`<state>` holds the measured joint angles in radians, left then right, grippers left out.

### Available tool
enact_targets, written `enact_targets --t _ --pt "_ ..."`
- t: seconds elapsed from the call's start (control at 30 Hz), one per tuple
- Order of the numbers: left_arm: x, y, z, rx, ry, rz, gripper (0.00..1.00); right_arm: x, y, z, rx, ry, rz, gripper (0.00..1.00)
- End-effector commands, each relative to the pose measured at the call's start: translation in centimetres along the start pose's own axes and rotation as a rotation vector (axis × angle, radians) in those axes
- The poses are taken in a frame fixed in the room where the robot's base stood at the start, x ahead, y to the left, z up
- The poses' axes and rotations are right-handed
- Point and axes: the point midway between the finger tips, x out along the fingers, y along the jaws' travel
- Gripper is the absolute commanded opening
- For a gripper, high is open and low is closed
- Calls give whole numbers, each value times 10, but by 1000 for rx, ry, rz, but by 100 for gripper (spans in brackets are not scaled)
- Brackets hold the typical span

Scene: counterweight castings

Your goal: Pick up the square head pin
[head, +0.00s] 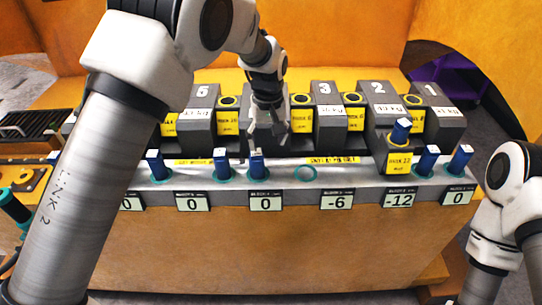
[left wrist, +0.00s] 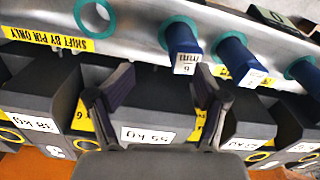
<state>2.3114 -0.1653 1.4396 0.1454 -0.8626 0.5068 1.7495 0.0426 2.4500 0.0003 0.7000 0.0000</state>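Several blue pins with pale square-looking ends stand along the front rail. In the head view they include a pin behind the third display (head: 257,163), its left neighbour (head: 222,163), a far-left pin (head: 157,165) and two at the right (head: 427,160) (head: 460,158). Another blue pin (head: 400,131) sits higher, at a yellow-labelled block. I cannot tell which is the square head pin. My left gripper (head: 269,128) is open and empty above the rail, in front of a grey block. In the left wrist view, its spread fingers (left wrist: 168,90) show below the nearest pin (left wrist: 182,48), apart from it.
Grey numbered castings (head: 326,110) stand in a row behind the rail (head: 340,174). An empty teal-ringed hole (head: 305,173) lies right of the middle pin.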

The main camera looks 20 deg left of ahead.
Motion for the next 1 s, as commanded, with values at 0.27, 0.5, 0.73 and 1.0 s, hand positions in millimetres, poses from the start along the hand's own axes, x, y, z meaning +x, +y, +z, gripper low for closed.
enact_targets --t 0.27,0.5,0.73,1.0 --pt "38 -5 2 1 -12 -5 72 -29 -1 0 -3 0 0 40" --pt "73 -5 2 2 -8 -4 72 -37 -1 0 -2 0 0 40" --pt "73 -5 1 2 -7 -3 46 -36 -1 0 -3 0 0 40" --pt "72 -5 1 2 -6 -3 3 -36 -1 0 -3 0 0 40"
